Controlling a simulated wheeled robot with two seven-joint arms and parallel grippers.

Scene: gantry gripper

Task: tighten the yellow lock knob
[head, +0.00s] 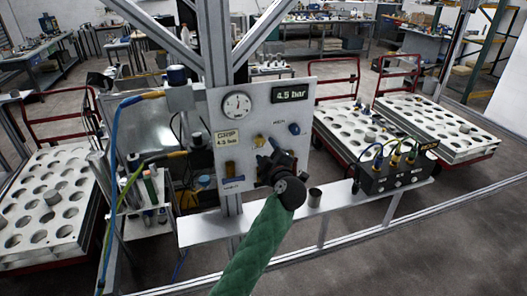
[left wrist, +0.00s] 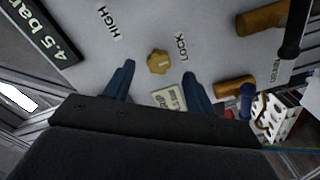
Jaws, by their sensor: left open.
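The yellow lock knob (left wrist: 158,61) sits on the pale panel between the HIGH and LOCK labels in the left wrist view. In the head view the knob (head: 259,141) shows just above my left gripper (head: 268,163). My left gripper (left wrist: 158,70) is open, its two blue fingers spread on either side of the knob in the wrist picture. I see no clear contact, and the remaining gap to the panel is hard to judge. The gripper's dark body hides the lower middle of the panel in the head view. My right gripper is not in view.
The panel (head: 215,108) also carries a gauge (head: 237,105), a 4.5 bar display (head: 292,93) and a blue knob (head: 294,128). Another yellow fitting (left wrist: 237,85) and a black-handled part (left wrist: 295,40) stick out nearby. A black cabled box (head: 385,178) stands right on the bench.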

